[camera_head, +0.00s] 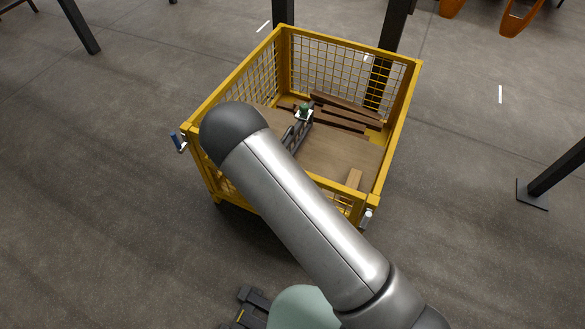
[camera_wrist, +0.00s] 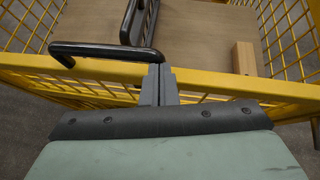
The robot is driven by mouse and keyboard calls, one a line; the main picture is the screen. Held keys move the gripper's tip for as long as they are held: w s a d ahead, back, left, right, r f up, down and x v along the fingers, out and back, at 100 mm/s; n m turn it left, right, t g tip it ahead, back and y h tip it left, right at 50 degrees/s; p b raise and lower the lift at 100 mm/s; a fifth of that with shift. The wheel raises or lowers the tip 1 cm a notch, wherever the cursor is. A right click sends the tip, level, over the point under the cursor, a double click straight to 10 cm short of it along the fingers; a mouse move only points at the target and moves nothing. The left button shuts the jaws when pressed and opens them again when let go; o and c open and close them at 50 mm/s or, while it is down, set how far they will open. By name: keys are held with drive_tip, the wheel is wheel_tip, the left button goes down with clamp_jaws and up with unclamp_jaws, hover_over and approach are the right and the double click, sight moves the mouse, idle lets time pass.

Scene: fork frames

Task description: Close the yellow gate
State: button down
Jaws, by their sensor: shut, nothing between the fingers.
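The yellow cage (camera_head: 403,105) has mesh sides and an open top, and stands ahead of me. Its near side, where yellow rails show, is mostly hidden behind my arm in the head view. I cannot tell which panel is the gate or how far it stands open. In the wrist view a yellow top rail (camera_wrist: 235,83) crosses the picture with mesh below it. My gripper (camera_wrist: 158,72) is shut and empty, its fingertips overlapping that rail in the picture. Whether they touch it is unclear. The fingers cannot be made out in the head view.
A black bent bar (camera_wrist: 100,50) crosses above the rail at the left. Inside the cage lie a wooden floor (camera_head: 345,152), brown beams (camera_head: 345,110) and a small wooden block (camera_head: 354,179). Dark posts (camera_head: 395,25) stand behind.

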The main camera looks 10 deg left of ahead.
drive_tip(key=s+f+b+v, duration=0.1)
drive_tip(key=f+b+v, duration=0.1)
drive_tip(key=v, duration=1.1)
drive_tip(key=shift+s+f, duration=0.2)
drive_tip(key=shift+s, duration=0.05)
drive_tip(key=shift+a, duration=0.1)
